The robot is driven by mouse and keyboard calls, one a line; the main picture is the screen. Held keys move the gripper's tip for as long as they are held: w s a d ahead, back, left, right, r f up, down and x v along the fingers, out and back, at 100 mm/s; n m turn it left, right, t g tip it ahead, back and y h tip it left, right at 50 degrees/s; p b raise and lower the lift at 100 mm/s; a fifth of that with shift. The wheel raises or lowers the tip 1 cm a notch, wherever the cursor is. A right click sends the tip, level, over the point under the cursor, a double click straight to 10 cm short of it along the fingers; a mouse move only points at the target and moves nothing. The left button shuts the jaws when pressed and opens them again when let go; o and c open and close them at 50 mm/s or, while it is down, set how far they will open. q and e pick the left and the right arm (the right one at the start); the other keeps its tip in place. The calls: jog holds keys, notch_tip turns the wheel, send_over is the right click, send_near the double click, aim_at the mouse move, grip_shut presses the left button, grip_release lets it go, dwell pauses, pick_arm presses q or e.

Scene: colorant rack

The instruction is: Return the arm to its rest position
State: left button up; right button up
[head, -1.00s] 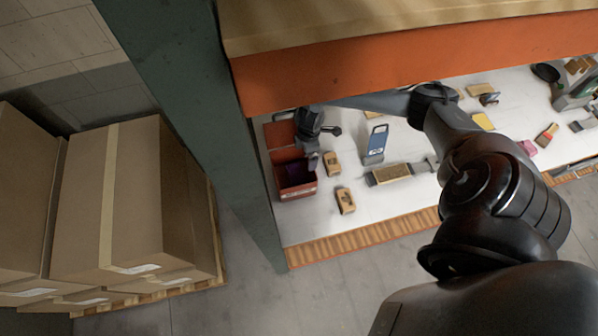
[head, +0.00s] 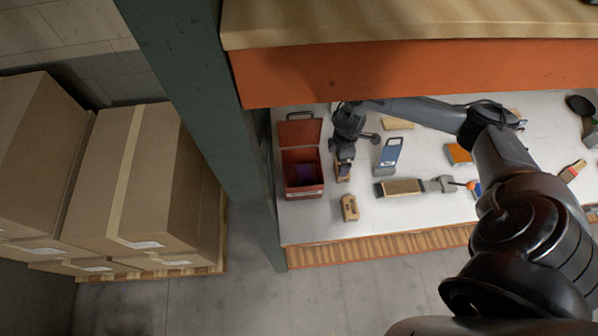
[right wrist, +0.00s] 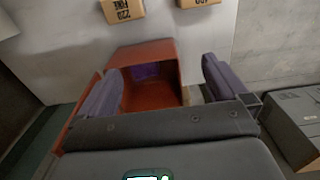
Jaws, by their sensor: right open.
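My right arm reaches in from the right of the head view. Its gripper (head: 344,162) is above the white shelf, to the right of the open red box (head: 303,190), and partly covers a wooden block (head: 342,174). In the right wrist view the gripper (right wrist: 163,88) has its two purple-grey fingers apart, with nothing between them. The red box (right wrist: 150,50) shows beyond the fingers in that view. Something dark purple (head: 305,172) lies inside the box. My left gripper is not in view.
A second wooden block (head: 349,208), a blue-faced stand (head: 388,153) and a brush-like tool (head: 400,187) are on the shelf. A green post (head: 200,110) and an orange beam (head: 400,70) frame it. Cardboard boxes (head: 150,170) stand at left.

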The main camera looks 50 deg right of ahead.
jog(key=s+a+f+g+y, duration=0.2)
jog(key=s+a+f, duration=0.75)
jog(key=a, duration=0.25)
jog(key=s+a+r+m+t+y, duration=0.1)
jog(key=s+a+t+y, duration=0.1)
jog(key=a, duration=1)
jog(key=s+a+r+m+t+y, duration=0.1)
jog(key=a+t+y, duration=0.1)
jog(key=a, duration=0.9)
jog(key=w+r+m+t+h, duration=0.2)
jog(key=w+r+m+t, duration=0.15)
jog(key=r, duration=0.35)
jog(key=s+d+r+m+g+h, duration=0.1)
jog(key=d+r+m+g+h, duration=0.1)
jog(key=d+r, duration=0.5)
jog(key=shift+s+d+h, duration=0.25)
jog(key=shift+d+h, duration=0.65)
jog(key=shift+d, duration=1)
